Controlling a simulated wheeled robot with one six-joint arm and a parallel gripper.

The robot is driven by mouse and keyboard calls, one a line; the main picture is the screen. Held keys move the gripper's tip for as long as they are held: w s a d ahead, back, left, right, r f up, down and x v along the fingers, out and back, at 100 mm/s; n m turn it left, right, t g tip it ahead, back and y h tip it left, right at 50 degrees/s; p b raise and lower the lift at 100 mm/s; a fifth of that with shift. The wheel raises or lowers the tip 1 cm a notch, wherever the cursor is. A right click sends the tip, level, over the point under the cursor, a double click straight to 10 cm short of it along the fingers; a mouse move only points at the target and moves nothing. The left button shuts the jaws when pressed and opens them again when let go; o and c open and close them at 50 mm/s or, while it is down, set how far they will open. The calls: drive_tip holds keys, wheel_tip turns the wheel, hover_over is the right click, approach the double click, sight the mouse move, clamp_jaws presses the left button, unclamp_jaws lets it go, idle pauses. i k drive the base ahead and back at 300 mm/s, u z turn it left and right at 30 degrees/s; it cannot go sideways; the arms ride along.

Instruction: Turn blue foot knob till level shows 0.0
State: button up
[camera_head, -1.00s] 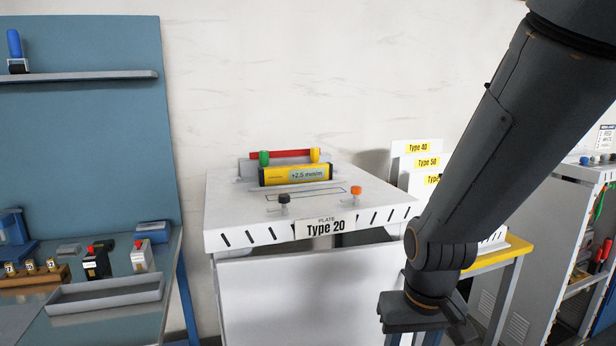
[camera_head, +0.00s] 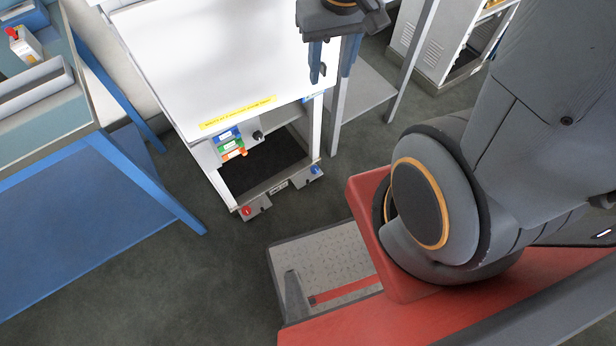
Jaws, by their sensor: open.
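The blue foot knob (camera_head: 316,169) sits low at the right front foot of the white cabinet (camera_head: 215,60), close to the floor. A red knob (camera_head: 247,211) sits at its left front foot. My gripper (camera_head: 332,68) shows at the top, pointing down beside the cabinet's right front edge, its two blue fingers apart and empty. It is above the blue knob in the picture and does not touch it. The yellow level and its reading are out of view now.
A small panel with blue, green and orange labels and a black knob (camera_head: 258,137) is on the cabinet's front. A blue-framed bench (camera_head: 150,180) stands left. A grey stand (camera_head: 365,95) stands right of the cabinet. Dark floor (camera_head: 200,265) is clear before the feet.

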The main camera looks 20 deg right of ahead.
sight(314, 169)
drive_tip(key=k, duration=1.05)
drive_tip(key=z, duration=0.5)
drive_tip(key=i, duration=0.7)
drive_tip(key=z, duration=0.1)
